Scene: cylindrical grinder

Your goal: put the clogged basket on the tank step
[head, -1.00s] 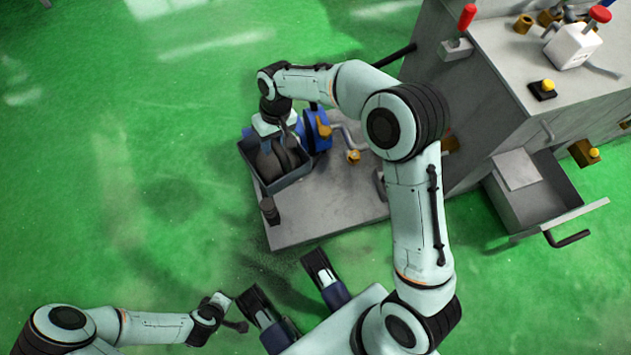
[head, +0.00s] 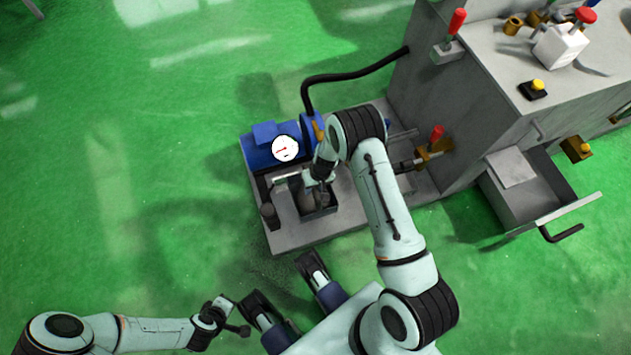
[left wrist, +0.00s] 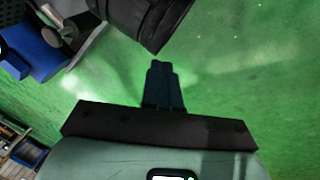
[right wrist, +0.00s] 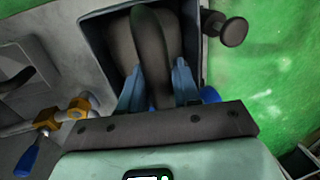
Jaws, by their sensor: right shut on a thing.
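The clogged basket is a dark blue-grey open box (head: 333,211) with lumpy grey filling and a dark arched handle. In the right wrist view, the handle (right wrist: 151,45) stands between the blue fingers of my right gripper (right wrist: 158,88), which is shut on it. In the head view, my right gripper (head: 314,184) is partly hidden by its own arm. The basket is over the grey tank step (head: 295,238), right of a black post; I cannot tell whether it touches. My left gripper (left wrist: 163,100) is shut and empty, away from the step.
A blue motor (head: 258,154) and a round white gauge (head: 285,148) stand behind the basket. The black post (head: 268,215) is at the step's left edge. The grey machine (head: 470,130) and a red-handled valve (head: 436,138) are to the right. Green floor is open to the left.

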